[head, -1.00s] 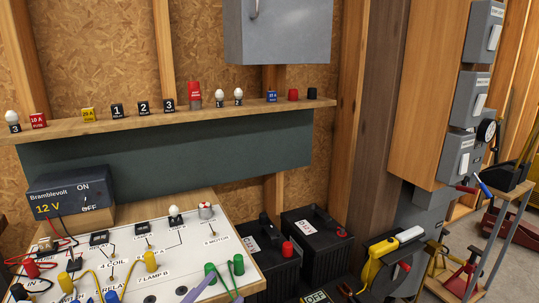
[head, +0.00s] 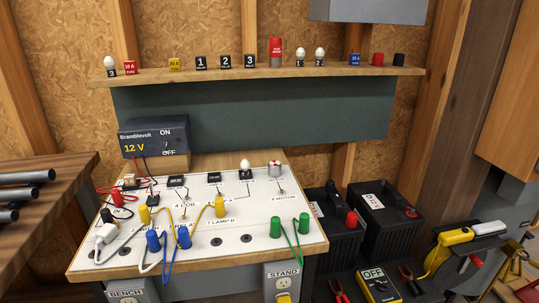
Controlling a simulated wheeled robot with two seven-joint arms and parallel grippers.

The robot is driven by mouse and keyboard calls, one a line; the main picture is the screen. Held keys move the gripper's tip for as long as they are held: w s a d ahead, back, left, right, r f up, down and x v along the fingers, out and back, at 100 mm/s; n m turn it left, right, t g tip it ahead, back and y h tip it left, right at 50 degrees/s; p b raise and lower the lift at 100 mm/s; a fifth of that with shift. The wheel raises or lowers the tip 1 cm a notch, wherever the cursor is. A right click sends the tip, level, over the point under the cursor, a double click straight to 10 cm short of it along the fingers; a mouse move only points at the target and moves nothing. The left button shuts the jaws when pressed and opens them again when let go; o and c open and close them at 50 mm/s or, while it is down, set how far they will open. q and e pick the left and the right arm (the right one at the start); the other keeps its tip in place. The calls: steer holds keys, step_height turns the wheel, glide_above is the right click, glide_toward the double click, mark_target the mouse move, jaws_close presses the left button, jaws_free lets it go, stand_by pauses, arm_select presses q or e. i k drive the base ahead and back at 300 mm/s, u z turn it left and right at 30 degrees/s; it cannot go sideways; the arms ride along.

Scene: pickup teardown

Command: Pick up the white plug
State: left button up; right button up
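A white plug (head: 106,233) lies at the near left part of the sloping white circuit board (head: 215,262). A white cord seems to run from it along the board. Black, yellow and blue plugs sit close to it on the board. Neither of my grippers is in view, so nothing is seen touching the plug.
A Bramblevolt 12 V supply (head: 153,137) stands behind the board. A shelf (head: 280,72) above holds fuses, relays and bulbs. A wooden bench with grey pipes (head: 25,178) is at left. Black batteries (head: 335,222) and a yellow OFF meter (head: 377,287) are at right.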

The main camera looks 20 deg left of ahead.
mark_target(108, 231)
steer(key=u, duration=1.55)
